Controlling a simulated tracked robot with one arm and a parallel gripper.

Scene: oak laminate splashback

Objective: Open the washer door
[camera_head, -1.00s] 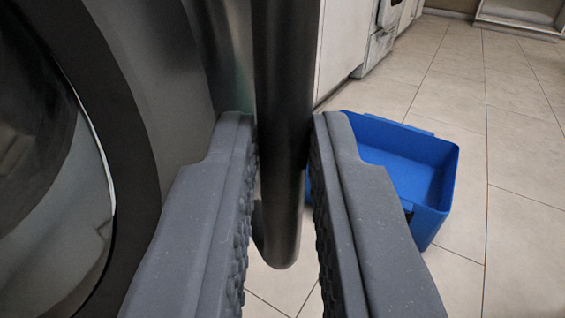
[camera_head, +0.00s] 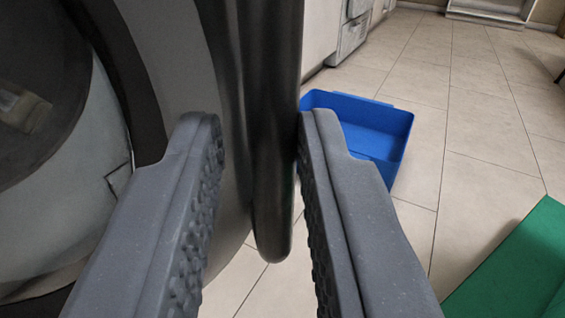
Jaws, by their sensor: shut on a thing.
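The washer door (camera_head: 185,75) fills the left side of the view, with a grey and dark rim and a round glass part (camera_head: 50,190). Its dark, upright bar handle (camera_head: 272,130) hangs down in the middle, with its rounded lower end visible. My gripper (camera_head: 255,125) has one finger on each side of the handle and is shut on it. The right finger lies against the handle's right edge. The left finger is in front of the door face, and a gap shows between it and the handle. Whether the door is ajar is hard to tell.
A blue open bin (camera_head: 365,125) stands on the tiled floor (camera_head: 410,210) behind the right finger. A green flat-sided thing (camera_head: 520,265) is at the lower right. Pale cabinets (camera_head: 322,30) run along the back. The floor right of the bin is clear.

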